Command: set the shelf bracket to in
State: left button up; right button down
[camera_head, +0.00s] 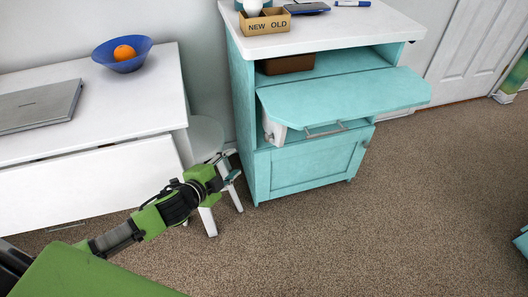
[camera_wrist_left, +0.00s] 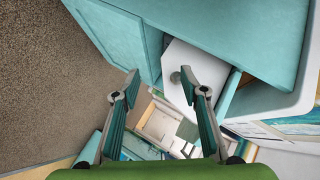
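The shelf bracket looks to be the white panel (camera_head: 273,130) that sticks out beneath the left part of the teal shelf leaf (camera_head: 345,100) on the teal cabinet. In the left wrist view a white panel with a round knob (camera_wrist_left: 180,62) shows beyond the fingertips, beside teal boards. My left gripper (camera_head: 232,171) is left of the cabinet and lower than the bracket. In the left wrist view its two fingers (camera_wrist_left: 160,85) are spread with nothing between them. It appears apart from the bracket. My right gripper is not in view.
A drawer or rail with a metal handle (camera_head: 325,131) sits under the leaf, above a cabinet door (camera_head: 310,163). A white stool (camera_head: 206,137) stands between cabinet and white table (camera_head: 150,75). A box (camera_head: 265,21) is on the cabinet top. Carpet (camera_head: 430,190) is clear at right.

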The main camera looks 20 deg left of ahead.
aim_at(265, 139)
pick_arm(q)
jog(key=d+r+m+t+h+b, duration=0.1)
jog(key=d+r+m, duration=0.1)
jog(key=d+r, duration=0.25)
jog(key=x, duration=0.4)
jog(key=b+x, duration=0.1)
jog(key=x, duration=0.3)
jog(key=b+x, duration=0.1)
jog(key=x, duration=0.3)
jog(key=shift+w+a+r, duration=0.1)
jog(key=shift+w+a, duration=0.1)
jog(key=shift+a, duration=0.05)
jog(key=shift+w+d+b, duration=0.1)
jog(key=shift+w+b, duration=0.2)
jog(key=shift+w, duration=0.15)
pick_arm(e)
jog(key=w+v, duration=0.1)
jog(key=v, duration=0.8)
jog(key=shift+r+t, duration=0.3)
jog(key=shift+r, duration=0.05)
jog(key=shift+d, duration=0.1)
pick_arm(q)
grip_shut()
